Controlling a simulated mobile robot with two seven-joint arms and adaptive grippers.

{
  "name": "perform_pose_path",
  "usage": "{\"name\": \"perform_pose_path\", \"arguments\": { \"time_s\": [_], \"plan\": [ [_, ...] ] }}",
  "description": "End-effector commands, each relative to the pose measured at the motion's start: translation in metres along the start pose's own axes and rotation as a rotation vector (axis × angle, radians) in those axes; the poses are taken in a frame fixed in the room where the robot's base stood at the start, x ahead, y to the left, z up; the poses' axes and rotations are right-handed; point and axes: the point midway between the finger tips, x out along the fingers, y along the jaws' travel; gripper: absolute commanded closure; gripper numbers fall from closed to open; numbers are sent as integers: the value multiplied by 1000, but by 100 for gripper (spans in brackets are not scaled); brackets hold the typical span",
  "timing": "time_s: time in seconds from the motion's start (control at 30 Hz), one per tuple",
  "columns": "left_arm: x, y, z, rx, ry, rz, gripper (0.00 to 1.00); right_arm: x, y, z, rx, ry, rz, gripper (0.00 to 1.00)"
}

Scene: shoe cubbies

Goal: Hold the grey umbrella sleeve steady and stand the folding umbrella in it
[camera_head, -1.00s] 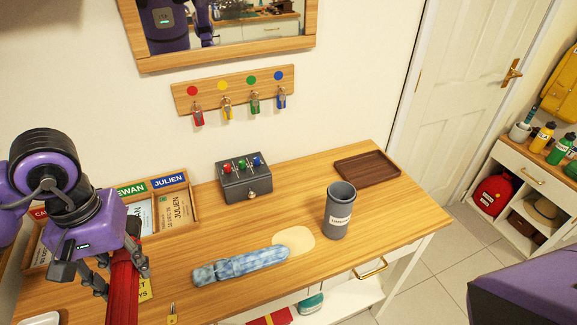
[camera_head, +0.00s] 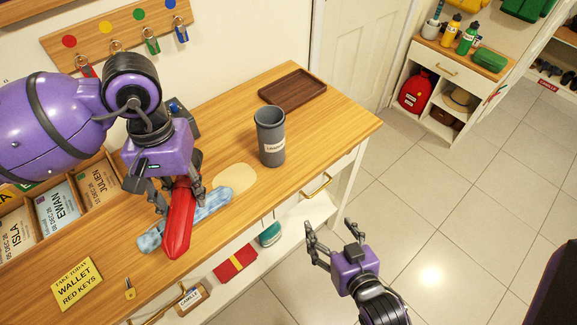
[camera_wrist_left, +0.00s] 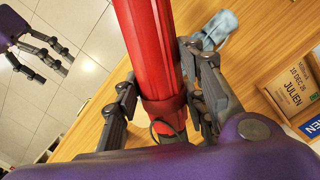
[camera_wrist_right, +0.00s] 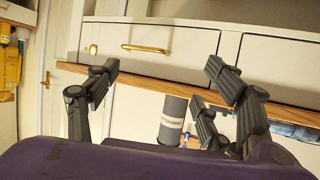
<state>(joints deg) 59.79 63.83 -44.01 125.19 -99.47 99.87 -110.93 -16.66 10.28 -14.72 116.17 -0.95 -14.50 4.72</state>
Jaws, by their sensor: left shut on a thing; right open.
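The grey umbrella sleeve (camera_head: 271,136) stands upright and open-topped on the table, with a white label. It also shows in the right wrist view (camera_wrist_right: 173,120). My left gripper (camera_head: 178,197) is shut on the red folding umbrella (camera_head: 177,228), left of the sleeve and above the blue tie-dyed cloth roll (camera_head: 153,238). The left wrist view shows the umbrella (camera_wrist_left: 150,45) between the fingers (camera_wrist_left: 160,100). My right gripper (camera_head: 325,245) is open and empty in front of the table's front edge, below and right of the sleeve.
A dark wooden tray (camera_head: 293,88) lies behind the sleeve. A pale round patch (camera_head: 235,179) is on the table beside it. A yellow note (camera_head: 77,284) and name-card trays (camera_head: 60,205) are at the left. The drawer handle (camera_head: 318,186) projects from the front.

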Motion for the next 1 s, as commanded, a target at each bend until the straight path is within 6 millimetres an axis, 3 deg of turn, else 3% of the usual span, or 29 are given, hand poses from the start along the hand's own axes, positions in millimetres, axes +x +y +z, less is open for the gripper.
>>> {"name": "perform_pose_path", "arguments": {
  "time_s": [0.03, 0.1, 0.2, 0.3, 0.4, 0.57, 1.0],
  "plan": [
    [18, 0, 1, 0, -23, 0, 98, 17, -10, -24, -16, 68, -35, 26],
    [31, 0, 2, 0, -37, 0, 98, 33, -23, -61, -31, 163, -78, 26],
    [45, 0, 3, 0, -52, 0, 98, 46, -40, -106, -47, 276, -133, 26],
    [54, 0, 4, 0, -61, 0, 98, 51, -53, -139, -59, 358, -173, 26],
    [58, 0, 4, 0, -65, 1, 98, 53, -61, -158, -64, 405, -197, 26],
    [55, 0, 4, 0, -62, 1, 98, 61, -66, -171, -67, 426, -206, 26],
    [40, 0, 2, 0, -44, 1, 98, 130, -82, -204, -68, 426, -204, 26]
  ]
}}
